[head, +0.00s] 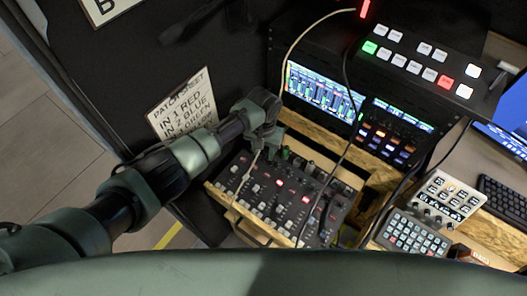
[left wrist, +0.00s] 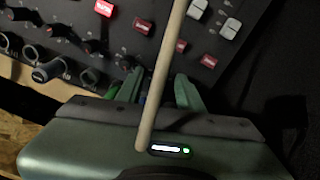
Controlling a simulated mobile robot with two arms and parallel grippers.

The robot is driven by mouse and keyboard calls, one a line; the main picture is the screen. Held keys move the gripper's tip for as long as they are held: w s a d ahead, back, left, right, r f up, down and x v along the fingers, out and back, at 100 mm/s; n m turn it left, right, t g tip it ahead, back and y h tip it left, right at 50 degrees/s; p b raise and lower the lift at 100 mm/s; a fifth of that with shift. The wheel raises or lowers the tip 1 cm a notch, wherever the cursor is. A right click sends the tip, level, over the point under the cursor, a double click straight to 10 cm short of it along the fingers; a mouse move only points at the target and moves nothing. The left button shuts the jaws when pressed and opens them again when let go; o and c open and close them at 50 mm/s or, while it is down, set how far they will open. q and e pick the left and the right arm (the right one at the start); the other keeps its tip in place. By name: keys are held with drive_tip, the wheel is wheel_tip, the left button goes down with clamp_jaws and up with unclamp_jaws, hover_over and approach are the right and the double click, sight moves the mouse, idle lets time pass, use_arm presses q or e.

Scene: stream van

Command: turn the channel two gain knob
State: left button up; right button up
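The mixer (head: 270,205) lies in a wooden frame, with white and lit red buttons on its dark panel. A row of knobs (head: 297,161) runs along its far edge; which one is the channel two gain knob I cannot tell. My left gripper (head: 268,150) is over the far left end of that row. In the left wrist view its two green fingers (left wrist: 160,90) stand apart. A pale cable crosses in front and partly hides the gap, so whether a knob sits between them is unclear. My right gripper is out of view.
A patch sheet (head: 182,103) hangs on the dark wall at left. A lit screen (head: 325,92) and a button switcher (head: 420,62) stand behind the mixer. A pale cable (head: 283,62) hangs down near my gripper. A keypad (head: 412,235) is at right.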

sight(264, 154)
use_arm(q)
wheel_tip(264, 154, up, 7)
drive_tip(key=shift+r, duration=0.15)
idle(0.6)
